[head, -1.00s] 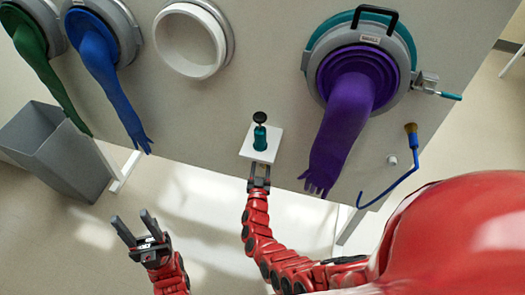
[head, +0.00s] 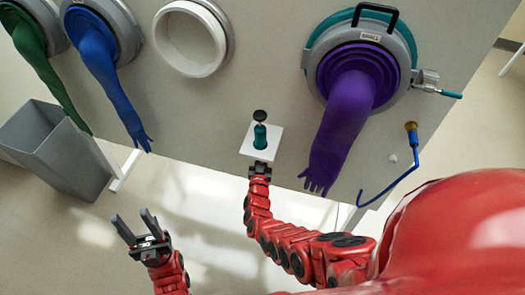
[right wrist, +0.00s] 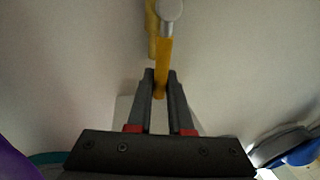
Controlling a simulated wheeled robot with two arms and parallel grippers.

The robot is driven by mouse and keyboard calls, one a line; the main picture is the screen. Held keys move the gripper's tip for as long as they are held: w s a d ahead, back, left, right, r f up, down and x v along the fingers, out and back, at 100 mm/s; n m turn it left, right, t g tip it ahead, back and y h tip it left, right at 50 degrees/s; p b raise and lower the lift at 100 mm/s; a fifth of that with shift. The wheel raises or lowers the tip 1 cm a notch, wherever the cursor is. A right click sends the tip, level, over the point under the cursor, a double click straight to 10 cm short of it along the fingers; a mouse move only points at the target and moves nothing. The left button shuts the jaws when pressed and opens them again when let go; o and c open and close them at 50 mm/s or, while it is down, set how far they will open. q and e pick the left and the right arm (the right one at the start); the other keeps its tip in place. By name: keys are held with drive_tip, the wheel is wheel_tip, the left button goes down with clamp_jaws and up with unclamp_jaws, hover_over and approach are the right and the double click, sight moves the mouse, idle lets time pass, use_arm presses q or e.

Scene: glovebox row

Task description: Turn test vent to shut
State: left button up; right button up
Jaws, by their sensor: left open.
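A yellow lever (right wrist: 164,60) with a round silver pivot (right wrist: 169,10) shows in the right wrist view, in front of a pale panel. No label shows whether it is the test vent. My right gripper (right wrist: 161,76) has its fingertips either side of the lever's free end; I cannot tell whether they press on it. In the head view my right gripper (head: 260,170) is at the front edge of a small white shelf, its fingertips hidden; the yellow lever does not show there. My left gripper (head: 134,228) is open and empty, well away from the panel.
A teal-and-black bottle (head: 260,135) stands on the white shelf (head: 247,146). A purple glove (head: 342,125) hangs to its right, with a teal-handled valve (head: 437,91) and a blue hooked tube (head: 388,186) beyond. A blue glove (head: 105,70) and grey bin (head: 60,150) are left.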

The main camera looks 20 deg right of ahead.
clamp_jaws()
idle(1.0)
drive_tip(key=s+d+f+m+g+h+b, duration=0.1)
drive_tip(key=f+m+b, duration=0.3)
drive_tip(key=m+b, duration=0.6)
drive_tip(key=s+d+f+m+g+h+b, duration=0.1)
drive_tip(key=s+d+f+m+h+b, duration=0.2)
drive_tip(key=m+b, duration=0.8)
drive_tip(key=shift+s+d+f+m+h+b, duration=0.45)
drive_tip(key=shift+d+h+b, duration=0.35)
drive_tip(key=shift+b, duration=3.35)
